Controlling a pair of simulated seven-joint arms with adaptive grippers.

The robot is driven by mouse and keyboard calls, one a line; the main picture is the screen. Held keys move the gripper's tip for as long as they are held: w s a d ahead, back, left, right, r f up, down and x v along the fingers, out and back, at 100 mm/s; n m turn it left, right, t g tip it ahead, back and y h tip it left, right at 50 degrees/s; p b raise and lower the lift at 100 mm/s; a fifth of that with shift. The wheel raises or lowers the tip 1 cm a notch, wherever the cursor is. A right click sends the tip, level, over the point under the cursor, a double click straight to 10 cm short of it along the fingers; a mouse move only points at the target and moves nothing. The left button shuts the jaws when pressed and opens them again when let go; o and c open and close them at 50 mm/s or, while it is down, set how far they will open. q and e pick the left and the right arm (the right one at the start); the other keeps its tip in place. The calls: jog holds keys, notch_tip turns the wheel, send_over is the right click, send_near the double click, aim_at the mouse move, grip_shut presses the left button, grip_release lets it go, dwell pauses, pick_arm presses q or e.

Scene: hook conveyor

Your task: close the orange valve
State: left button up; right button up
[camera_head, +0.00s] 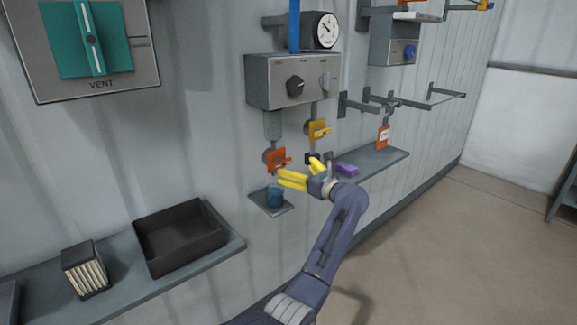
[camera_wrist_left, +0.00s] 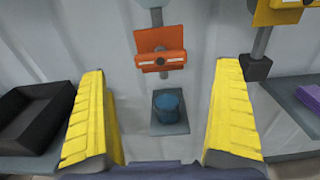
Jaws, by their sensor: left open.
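The orange valve (camera_head: 277,159) is on a grey vertical pipe on the wall, below the grey control box. In the left wrist view the orange valve (camera_wrist_left: 160,50) is ahead, between and above the yellow fingers, with its handle lying across it roughly level. My left gripper (camera_head: 302,172) is open and empty, just right of and slightly below the valve; the wrist view shows its fingers (camera_wrist_left: 163,115) wide apart. It appears apart from the valve. A yellow valve (camera_head: 318,130) sits on a second pipe to the right. My right gripper is not in view.
A blue cup (camera_head: 275,194) stands on a small shelf below the orange valve. A black tray (camera_head: 180,238) is on the left shelf; a purple block (camera_head: 346,169) is on the right shelf. The control box (camera_head: 292,80) juts out above.

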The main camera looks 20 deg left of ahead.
pick_arm(q)
jog(key=shift+v, duration=1.95)
